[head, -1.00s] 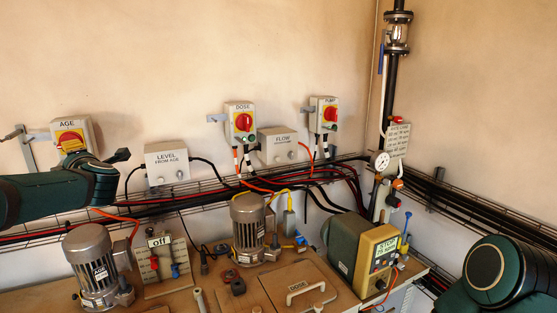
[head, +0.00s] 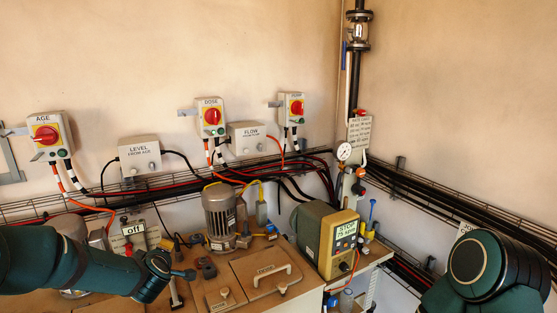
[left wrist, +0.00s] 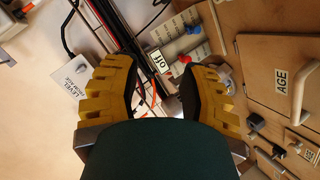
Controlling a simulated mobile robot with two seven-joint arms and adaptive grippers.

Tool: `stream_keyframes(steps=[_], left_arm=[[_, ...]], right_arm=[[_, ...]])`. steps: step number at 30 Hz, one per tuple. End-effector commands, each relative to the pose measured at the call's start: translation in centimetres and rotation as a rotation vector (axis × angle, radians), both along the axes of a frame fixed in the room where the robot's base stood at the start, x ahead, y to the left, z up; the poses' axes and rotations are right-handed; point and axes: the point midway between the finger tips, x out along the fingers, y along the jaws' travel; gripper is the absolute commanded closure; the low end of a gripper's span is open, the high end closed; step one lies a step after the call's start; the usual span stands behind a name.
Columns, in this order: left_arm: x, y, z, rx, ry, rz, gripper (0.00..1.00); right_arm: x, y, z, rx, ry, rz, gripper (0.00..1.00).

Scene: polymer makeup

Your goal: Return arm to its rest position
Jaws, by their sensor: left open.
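My left arm comes in from the left in the head view, low in front of the bench. Behind the gap are cables and the panel marked "off" (left wrist: 166,70), which has red and blue levers. My right arm shows at the lower right of the head view; its gripper is out of frame.
Wall switches AGE (head: 45,136), DOSE (head: 211,117) and PUMP (head: 293,108) hang above the cable tray. On the bench stand a motor (head: 220,212), a green pump with a lit display (head: 325,240) and a lidded hatch (head: 265,275). My left arm covers the bench's left end.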

Motion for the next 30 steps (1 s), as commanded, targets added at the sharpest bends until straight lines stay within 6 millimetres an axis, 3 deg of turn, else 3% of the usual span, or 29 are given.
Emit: stream_keyframes(steps=[1,6,11,15,18,22,25,30], left_arm=[[-0.9,-2.1,-3.2,0.014,0.07,-0.073,0.58],[-5.4,-8.5,-12.0,0.062,0.281,-0.331,0.58],[-11.8,-14.1,-19.2,0.091,0.473,-0.592,0.58],[-18.7,-18.1,-23.9,0.106,0.626,-0.824,0.58],[-23.2,-20.1,-26.1,0.109,0.712,-0.967,0.58],[-27.3,-21.5,-27.5,0.108,0.783,-1.093,0.58],[-28.9,-22.0,-27.9,0.106,0.809,-1.14,0.58],[-29.3,-22.1,-28.0,0.106,0.816,-1.156,0.58]], right_arm=[[0.0,0.0,-0.2,0.0,0.001,0.0,0.53],[-0.1,0.1,-0.7,0.001,0.002,0.003,0.53],[-0.2,0.1,-1.1,0.001,0.004,0.005,0.53],[-0.3,0.1,-1.5,0.001,0.006,0.006,0.53],[-0.3,0.1,-1.7,0.001,0.007,0.007,0.53],[-0.3,0.1,-1.8,0.001,0.008,0.007,0.53],[-0.3,0.2,-1.9,0.001,0.008,0.007,0.53],[-0.4,0.1,-1.9,0.001,0.009,0.008,0.53]])
